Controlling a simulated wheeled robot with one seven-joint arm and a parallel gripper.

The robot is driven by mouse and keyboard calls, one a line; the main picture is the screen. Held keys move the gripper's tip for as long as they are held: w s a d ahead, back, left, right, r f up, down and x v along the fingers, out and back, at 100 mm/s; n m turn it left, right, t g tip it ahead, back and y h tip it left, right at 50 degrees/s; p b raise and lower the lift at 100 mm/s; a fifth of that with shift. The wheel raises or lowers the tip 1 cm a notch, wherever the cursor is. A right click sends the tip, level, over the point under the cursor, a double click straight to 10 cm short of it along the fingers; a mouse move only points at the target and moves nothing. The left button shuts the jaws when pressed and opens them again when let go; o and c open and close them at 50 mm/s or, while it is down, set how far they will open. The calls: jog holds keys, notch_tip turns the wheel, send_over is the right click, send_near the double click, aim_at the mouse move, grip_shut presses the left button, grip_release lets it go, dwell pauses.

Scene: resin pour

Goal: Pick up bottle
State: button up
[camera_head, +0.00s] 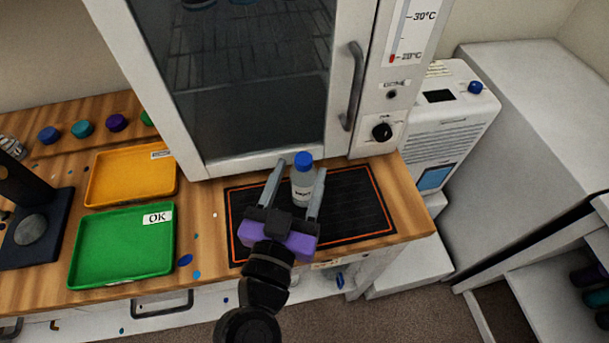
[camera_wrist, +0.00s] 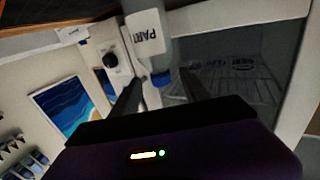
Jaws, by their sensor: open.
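The bottle (camera_head: 302,184) is a small clear or pale bottle with a blue cap and a white label. It stands upright on a black mat (camera_head: 350,205) with orange lines, in front of the oven-like cabinet. My gripper (camera_head: 302,180) is open, with one finger on each side of the bottle. In the wrist view the bottle (camera_wrist: 148,35) appears upside down, its blue cap toward the fingers (camera_wrist: 160,88). I cannot tell whether either finger touches it.
A glass-doored cabinet (camera_head: 250,80) with a handle stands right behind the bottle. A green tray (camera_head: 122,245) marked OK and an orange tray (camera_head: 132,175) lie to the left. A white machine (camera_head: 445,125) stands at the right. The mat's right part is clear.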

aim_at(301, 169)
jog(key=shift+w+d+p, duration=0.15)
jog(key=shift+w+p, duration=0.1)
jog(key=shift+w, duration=0.65)
jog(key=shift+w+d+p, duration=0.15)
jog(key=shift+w+p, duration=0.05)
jog(key=shift+w, duration=0.7)
grip_shut()
